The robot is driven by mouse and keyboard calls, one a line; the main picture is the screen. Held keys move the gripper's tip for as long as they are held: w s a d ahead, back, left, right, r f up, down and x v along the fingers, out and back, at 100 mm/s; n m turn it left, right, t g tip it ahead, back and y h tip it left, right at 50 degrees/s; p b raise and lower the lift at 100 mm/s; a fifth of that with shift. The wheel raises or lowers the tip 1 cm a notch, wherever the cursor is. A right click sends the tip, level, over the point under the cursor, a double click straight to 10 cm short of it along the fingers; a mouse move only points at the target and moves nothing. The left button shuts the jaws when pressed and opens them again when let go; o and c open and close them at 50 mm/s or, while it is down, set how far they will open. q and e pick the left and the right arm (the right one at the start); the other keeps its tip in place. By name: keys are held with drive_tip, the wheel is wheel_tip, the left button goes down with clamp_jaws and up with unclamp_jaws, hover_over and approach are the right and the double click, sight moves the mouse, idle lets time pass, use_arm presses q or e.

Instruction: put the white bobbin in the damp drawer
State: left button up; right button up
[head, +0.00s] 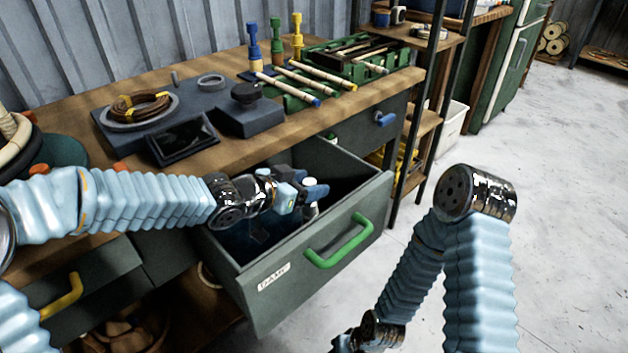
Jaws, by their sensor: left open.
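The damp drawer (258,281) is pulled open under the bench. It is dark green-grey with a green handle (338,241) and a label reading DAMP. My left gripper (312,192) is over the drawer opening, with its blue fingers open. The white bobbin (311,211) shows just below the fingertips, inside the outline of the drawer. The fingers hide part of it, and I cannot tell whether it rests on the drawer floor or touches a finger. My right arm hangs at the lower right, with its gripper out of sight.
The bench (226,152) holds a coil of brown cane (138,106), a dark screen (182,138), a green tray (350,60) and several coloured-tip rods. A closed drawer with a blue handle (385,118) is beyond. A yellow-handled drawer (62,297) is at left. The floor at right is clear.

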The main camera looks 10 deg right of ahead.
use_arm(q)
drive_tip(key=p+v, duration=0.1)
drive_tip(key=v, duration=0.4)
drive_tip(key=shift+s, duration=0.1)
idle(1.0)
